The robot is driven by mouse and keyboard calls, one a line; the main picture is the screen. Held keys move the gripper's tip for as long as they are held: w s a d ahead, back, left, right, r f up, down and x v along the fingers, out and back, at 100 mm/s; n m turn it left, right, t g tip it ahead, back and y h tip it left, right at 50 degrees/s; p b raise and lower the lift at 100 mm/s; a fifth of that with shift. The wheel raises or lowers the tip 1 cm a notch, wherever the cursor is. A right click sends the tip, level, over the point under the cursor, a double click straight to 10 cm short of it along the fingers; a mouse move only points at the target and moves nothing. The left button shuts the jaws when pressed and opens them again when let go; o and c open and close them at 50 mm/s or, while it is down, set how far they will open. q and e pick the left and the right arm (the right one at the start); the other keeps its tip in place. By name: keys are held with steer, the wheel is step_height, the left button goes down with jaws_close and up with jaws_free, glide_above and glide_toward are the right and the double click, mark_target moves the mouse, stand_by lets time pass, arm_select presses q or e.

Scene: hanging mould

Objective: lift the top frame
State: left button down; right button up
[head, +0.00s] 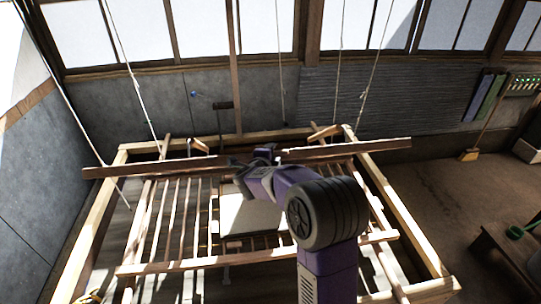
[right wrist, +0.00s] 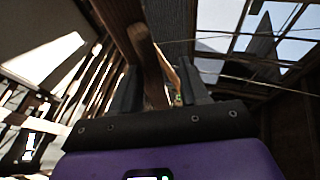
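A large wooden frame with slats stands in the middle of the head view. A long wooden bar (head: 345,149) crosses its back part, and a front bar (head: 160,267) crosses nearer to me. I cannot tell for certain which bars belong to the top frame. My right gripper (head: 242,166) is at the middle of the long back bar and partly hides it. In the right wrist view, a wooden piece (right wrist: 150,62) stands between the fingers of the right gripper (right wrist: 160,85), close to the left finger, with a gap by the right finger. My left gripper is not in view.
Several cords (head: 133,80) hang down around the frame. A pale flat panel (head: 250,215) lies within it, partly hidden by my arm. A dark table (head: 505,250) with a green item stands at the right.

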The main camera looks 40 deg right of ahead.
stand_by(0.3)
steer(key=v, duration=0.7)
steer(key=shift+s+a+b, duration=0.15)
steer(key=shift+a+b, duration=0.05)
steer(key=shift+b, duration=0.15)
